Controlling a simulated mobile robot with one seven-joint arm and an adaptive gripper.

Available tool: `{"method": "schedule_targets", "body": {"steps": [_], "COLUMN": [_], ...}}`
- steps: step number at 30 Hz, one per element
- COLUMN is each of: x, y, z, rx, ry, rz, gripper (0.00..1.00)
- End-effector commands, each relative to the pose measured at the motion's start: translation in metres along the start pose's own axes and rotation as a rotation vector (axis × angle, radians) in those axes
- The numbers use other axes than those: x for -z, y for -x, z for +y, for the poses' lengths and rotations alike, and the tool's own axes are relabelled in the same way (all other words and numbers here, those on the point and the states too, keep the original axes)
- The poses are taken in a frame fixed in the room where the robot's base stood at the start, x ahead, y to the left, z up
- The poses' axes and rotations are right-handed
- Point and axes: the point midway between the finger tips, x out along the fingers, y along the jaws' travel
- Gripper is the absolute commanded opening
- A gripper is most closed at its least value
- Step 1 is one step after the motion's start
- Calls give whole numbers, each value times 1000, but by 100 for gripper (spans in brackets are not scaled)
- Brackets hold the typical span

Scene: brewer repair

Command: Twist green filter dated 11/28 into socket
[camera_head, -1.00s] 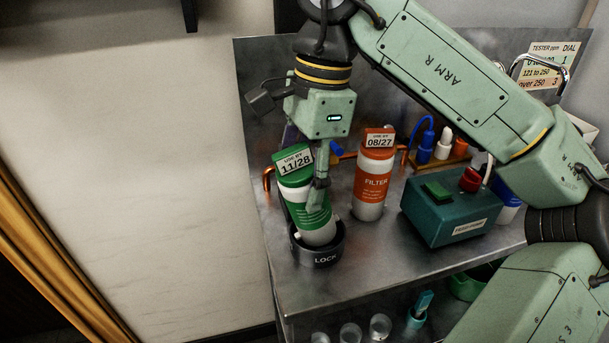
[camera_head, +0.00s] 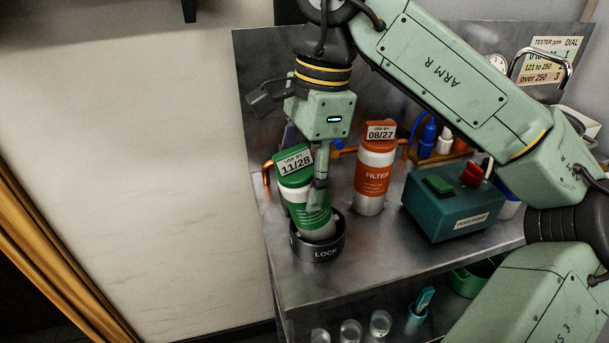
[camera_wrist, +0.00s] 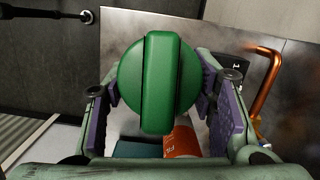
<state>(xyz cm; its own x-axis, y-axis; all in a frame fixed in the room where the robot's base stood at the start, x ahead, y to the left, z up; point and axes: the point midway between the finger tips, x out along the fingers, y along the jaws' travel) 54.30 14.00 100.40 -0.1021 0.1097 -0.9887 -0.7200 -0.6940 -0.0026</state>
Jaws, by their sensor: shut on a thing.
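The green filter (camera_head: 305,193), labelled USE BY 11/28, stands tilted in the dark ring-shaped socket (camera_head: 318,252) marked LOCK. Its top leans to the left and its lower end is inside the ring. My gripper (camera_head: 317,190) is shut on the filter's body from above. In the wrist view the filter's round green cap (camera_wrist: 160,82) with its raised bar lies between my two purple-padded fingers (camera_wrist: 165,115). How deep the filter's lower end sits is hidden by the ring's rim.
An orange filter (camera_head: 375,172) dated 08/27 stands close to the right. A teal box (camera_head: 450,205) with a green button and red knob is further right. Copper pipes run behind. The bench's front left corner (camera_head: 300,290) is clear. Several glasses stand on the lower shelf.

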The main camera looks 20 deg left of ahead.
Motion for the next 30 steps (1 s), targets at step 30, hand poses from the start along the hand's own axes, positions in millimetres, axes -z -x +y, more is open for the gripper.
{"method": "schedule_targets", "body": {"steps": [30], "x": [-5], "y": [34], "z": [0], "rx": [0], "ry": [0], "rz": [0], "gripper": [23]}}
